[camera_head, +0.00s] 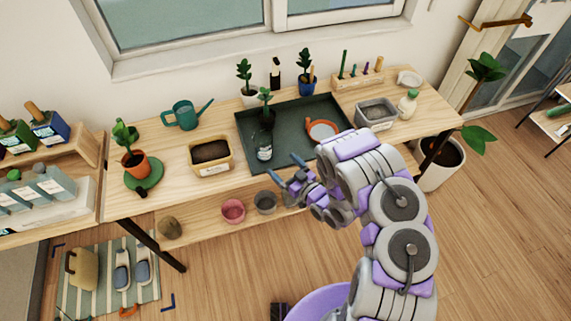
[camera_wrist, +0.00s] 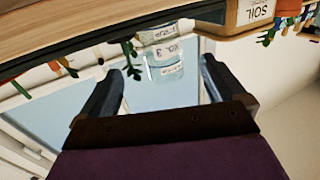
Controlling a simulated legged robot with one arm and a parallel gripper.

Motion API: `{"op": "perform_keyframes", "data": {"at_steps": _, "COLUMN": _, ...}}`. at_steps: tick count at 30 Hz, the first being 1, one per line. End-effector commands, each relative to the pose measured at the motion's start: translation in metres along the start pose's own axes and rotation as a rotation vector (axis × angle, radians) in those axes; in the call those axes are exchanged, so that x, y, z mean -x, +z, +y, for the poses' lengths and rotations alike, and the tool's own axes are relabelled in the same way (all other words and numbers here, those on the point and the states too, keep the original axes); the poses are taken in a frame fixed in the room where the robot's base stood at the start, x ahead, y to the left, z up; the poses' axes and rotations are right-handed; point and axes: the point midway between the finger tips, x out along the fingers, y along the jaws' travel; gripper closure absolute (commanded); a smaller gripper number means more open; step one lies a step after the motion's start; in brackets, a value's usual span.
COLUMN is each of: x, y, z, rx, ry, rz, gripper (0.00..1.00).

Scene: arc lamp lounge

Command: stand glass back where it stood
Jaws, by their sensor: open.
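The glass (camera_head: 264,152) is a small clear vessel with a pale label at the front edge of the dark green tray (camera_head: 246,135). It looks upright in the head view; whether the dark stem behind it stands in it, I cannot tell. My gripper (camera_head: 284,165) is open just right of and in front of the glass, its fingers pointing toward it. In the wrist view, which is upside down, the labelled glass (camera_wrist: 165,57) shows between the tips of my open gripper (camera_wrist: 161,68).
An orange-rimmed round item (camera_head: 322,130) lies in the tray near my arm. A soil bin (camera_head: 211,153) stands left of the tray, a grey bin (camera_head: 376,112) right. Potted plants (camera_head: 305,70) line the back. Pink (camera_head: 233,211) and grey (camera_head: 265,202) pots sit on the lower shelf.

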Motion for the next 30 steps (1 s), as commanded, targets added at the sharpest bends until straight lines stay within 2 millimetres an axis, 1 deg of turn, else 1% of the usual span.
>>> {"op": "perform_keyframes", "data": {"at_steps": 3, "x": 0.003, "y": 0.000, "z": 0.000, "rx": 0.000, "ry": 0.000, "rz": 0.000, "gripper": 0.03}}
{"op": "perform_keyframes", "data": {"at_steps": 7, "x": 0.003, "y": 0.000, "z": 0.001, "rx": 0.003, "ry": 0.001, "rz": -0.003, "gripper": 0.03}}
{"op": "perform_keyframes", "data": {"at_steps": 8, "x": 0.002, "y": -0.001, "z": 0.003, "rx": 0.008, "ry": 0.003, "rz": -0.009, "gripper": 0.03}}
{"op": "perform_keyframes", "data": {"at_steps": 11, "x": 0.000, "y": -0.004, "z": 0.016, "rx": 0.044, "ry": 0.020, "rz": -0.057, "gripper": 0.03}}
{"op": "perform_keyframes", "data": {"at_steps": 14, "x": 0.000, "y": -0.009, "z": 0.042, "rx": 0.103, "ry": 0.063, "rz": -0.159, "gripper": 0.03}}
{"op": "perform_keyframes", "data": {"at_steps": 16, "x": 0.003, "y": -0.017, "z": 0.066, "rx": 0.148, "ry": 0.109, "rz": -0.246, "gripper": 0.03}}
{"op": "perform_keyframes", "data": {"at_steps": 18, "x": 0.009, "y": -0.026, "z": 0.089, "rx": 0.187, "ry": 0.162, "rz": -0.339, "gripper": 0.03}}
{"op": "perform_keyframes", "data": {"at_steps": 20, "x": 0.016, "y": -0.037, "z": 0.109, "rx": 0.212, "ry": 0.213, "rz": -0.411, "gripper": 0.03}}
{"op": "perform_keyframes", "data": {"at_steps": 23, "x": 0.033, "y": -0.057, "z": 0.135, "rx": 0.238, "ry": 0.299, "rz": -0.530, "gripper": 0.03}}
{"op": "perform_keyframes", "data": {"at_steps": 24, "x": 0.041, "y": -0.065, "z": 0.145, "rx": 0.240, "ry": 0.336, "rz": -0.577, "gripper": 0.03}}
{"op": "perform_keyframes", "data": {"at_steps": 26, "x": 0.054, "y": -0.080, "z": 0.156, "rx": 0.242, "ry": 0.388, "rz": -0.640, "gripper": 0.03}}
{"op": "perform_keyframes", "data": {"at_steps": 27, "x": 0.064, "y": -0.089, "z": 0.162, "rx": 0.237, "ry": 0.423, "rz": -0.684, "gripper": 0.03}}
{"op": "perform_keyframes", "data": {"at_steps": 29, "x": 0.080, "y": -0.104, "z": 0.169, "rx": 0.224, "ry": 0.477, "rz": -0.743, "gripper": 0.03}}
{"op": "perform_keyframes", "data": {"at_steps": 30, "x": 0.091, "y": -0.115, "z": 0.171, "rx": 0.213, "ry": 0.510, "rz": -0.782, "gripper": 0.03}}
